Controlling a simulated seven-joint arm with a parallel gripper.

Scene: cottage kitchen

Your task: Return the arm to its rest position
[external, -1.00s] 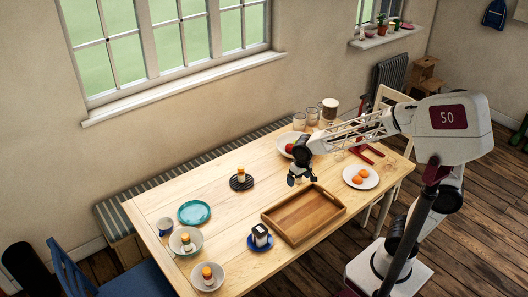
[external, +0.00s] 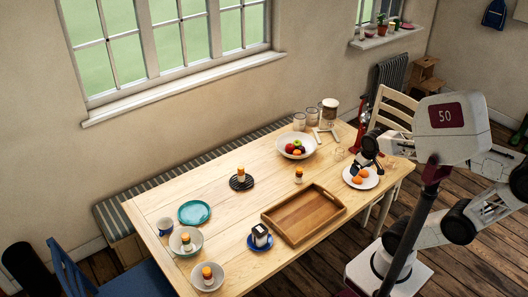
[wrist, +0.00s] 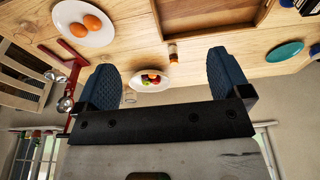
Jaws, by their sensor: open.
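My gripper (external: 360,160) is open and empty at the right end of the table, in front of or above the plate of orange eggs (external: 358,185); its height over the plate is hard to tell. In the wrist view its two dark blue fingers stand wide apart (wrist: 165,85) with nothing held between them.
The wooden tray (external: 271,236) lies mid-table. A fruit bowl (external: 284,151), canisters (external: 329,108) and a red stand (wrist: 62,58) are near the gripper's end. A teal plate (external: 194,212), black trivet (external: 249,184) and white bowls (external: 196,252) occupy the left side. A chair (external: 396,100) stands behind.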

